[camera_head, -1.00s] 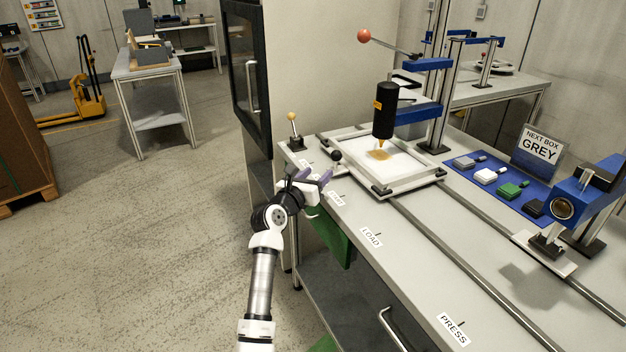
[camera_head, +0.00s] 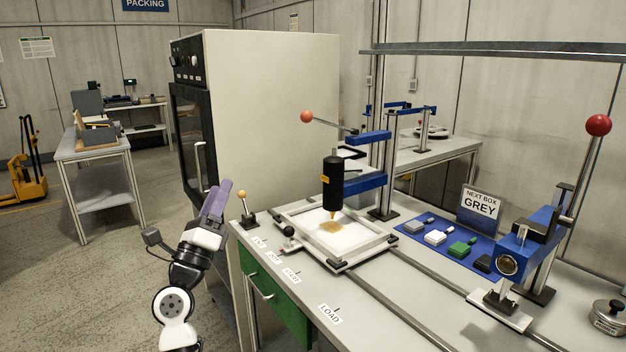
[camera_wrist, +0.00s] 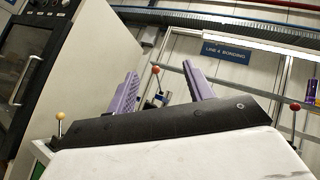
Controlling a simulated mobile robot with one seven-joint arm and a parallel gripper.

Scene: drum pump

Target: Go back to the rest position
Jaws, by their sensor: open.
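My gripper (camera_head: 216,203) is raised in the air to the left of the workbench, with its purple fingers pointing up. In the wrist view its two purple fingers (camera_wrist: 161,92) stand wide apart with nothing held between them. The gripper touches nothing that I can see. The workbench (camera_head: 372,317) carries a white tray frame (camera_head: 343,256) under a black dispenser (camera_head: 332,184). An amber patch (camera_head: 331,227) lies on the white surface below the dispenser tip.
A yellow-knobbed lever (camera_head: 244,207) stands at the bench's near left corner. Small blocks lie on a blue mat (camera_head: 459,257) beside a "NEXT BOX GREY" sign (camera_head: 481,204).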

